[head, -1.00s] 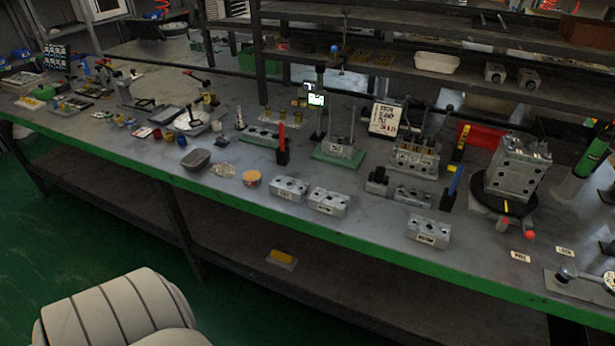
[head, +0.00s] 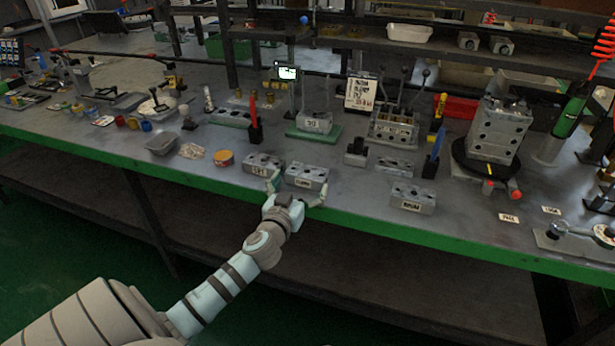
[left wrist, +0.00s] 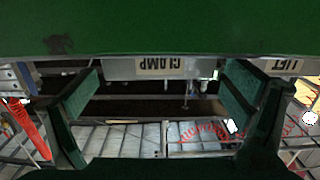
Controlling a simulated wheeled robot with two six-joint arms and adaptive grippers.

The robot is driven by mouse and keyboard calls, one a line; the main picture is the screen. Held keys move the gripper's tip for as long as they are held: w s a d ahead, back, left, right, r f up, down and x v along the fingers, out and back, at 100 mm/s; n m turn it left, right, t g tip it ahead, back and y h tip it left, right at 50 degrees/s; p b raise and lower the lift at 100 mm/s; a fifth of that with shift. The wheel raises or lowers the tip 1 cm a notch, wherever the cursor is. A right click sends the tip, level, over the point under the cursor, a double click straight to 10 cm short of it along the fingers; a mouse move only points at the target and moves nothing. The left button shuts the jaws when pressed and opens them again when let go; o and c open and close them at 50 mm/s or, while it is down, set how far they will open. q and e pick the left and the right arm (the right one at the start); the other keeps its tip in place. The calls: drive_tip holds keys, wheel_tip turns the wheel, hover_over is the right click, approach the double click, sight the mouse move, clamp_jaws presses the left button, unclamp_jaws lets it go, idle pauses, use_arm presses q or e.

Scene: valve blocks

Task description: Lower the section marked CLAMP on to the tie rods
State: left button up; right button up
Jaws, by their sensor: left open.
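The section marked CLAMP (head: 306,175) is a grey metal block with holes in its top, lying near the table's front edge. In the left wrist view its label (left wrist: 165,66) appears upside down, beyond and between the fingertips. My left gripper (head: 297,193) is open at the near side of this block; its two fingers (left wrist: 158,88) are spread with nothing held. Whether a finger touches the block cannot be told. The tie rods (head: 328,100) stand upright on a green base (head: 310,134) behind, with a labelled grey section (head: 315,123) low on them. My right gripper is out of view.
The LIFT block (head: 262,164) sits close on the left of CLAMP. Another labelled block (head: 412,197) lies to the right. A black holder with a red handle (head: 253,120) stands behind LIFT. The green table edge (head: 360,222) is close to my left arm. Clear tabletop lies right of CLAMP.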

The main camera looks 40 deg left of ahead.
sight(304, 178)
use_arm(q)
drive_tip(key=x, duration=0.5)
drive_tip(key=shift+d+r, duration=0.1)
drive_tip(key=shift+r, duration=0.25)
drive_tip(key=c, duration=1.2)
